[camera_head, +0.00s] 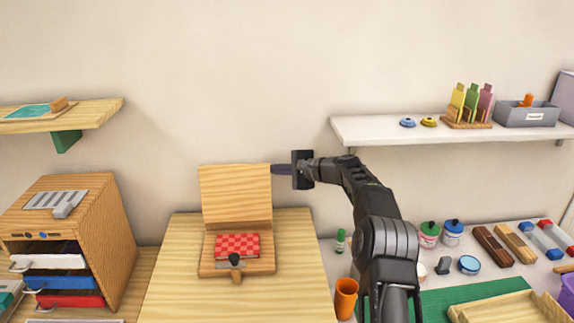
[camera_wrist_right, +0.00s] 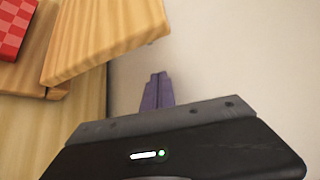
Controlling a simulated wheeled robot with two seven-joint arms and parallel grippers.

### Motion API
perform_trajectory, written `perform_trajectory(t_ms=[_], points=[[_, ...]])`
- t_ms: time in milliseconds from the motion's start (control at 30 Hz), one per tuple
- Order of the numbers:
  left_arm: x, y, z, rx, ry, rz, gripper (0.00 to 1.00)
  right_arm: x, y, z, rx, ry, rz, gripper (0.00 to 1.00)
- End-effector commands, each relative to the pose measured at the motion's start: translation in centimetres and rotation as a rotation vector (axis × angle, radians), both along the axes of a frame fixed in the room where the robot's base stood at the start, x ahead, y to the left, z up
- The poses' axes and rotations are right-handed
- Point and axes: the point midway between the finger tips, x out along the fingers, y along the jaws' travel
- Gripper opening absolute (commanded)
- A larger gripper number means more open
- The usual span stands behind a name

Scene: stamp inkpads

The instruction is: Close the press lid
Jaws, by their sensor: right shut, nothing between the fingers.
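The wooden press stands on the light wood table, with its lid (camera_head: 236,192) raised nearly upright at the back of its base (camera_head: 208,266). A red checkered block (camera_head: 238,245) lies on the base, behind a dark-knobbed handle (camera_head: 235,261) at the front. My right gripper (camera_head: 277,169) is shut and empty, its purple fingers at the upper right edge of the lid; I cannot tell whether they touch. In the right wrist view the closed fingers (camera_wrist_right: 156,92) show just below the lid's edge (camera_wrist_right: 110,38). My left gripper is not in view.
A wooden drawer cabinet (camera_head: 110,215) stands left of the table. A white shelf (camera_head: 400,131) with stamps and a grey box is on the right wall. An orange cup (camera_head: 346,297) and a green mat (camera_head: 435,302) lie right of the table. The table around the press is clear.

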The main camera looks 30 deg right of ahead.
Motion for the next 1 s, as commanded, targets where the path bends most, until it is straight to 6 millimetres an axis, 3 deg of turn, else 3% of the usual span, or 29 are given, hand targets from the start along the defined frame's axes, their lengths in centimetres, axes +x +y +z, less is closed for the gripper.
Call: perform_trajectory(t_ms=[433,1000], points=[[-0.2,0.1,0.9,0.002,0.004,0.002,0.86,-1.8,2.7,1.5,0.000,0.000,0.001,0.00],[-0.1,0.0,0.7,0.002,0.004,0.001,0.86,-2.1,3.0,1.5,-0.002,-0.003,0.001,0.00]])
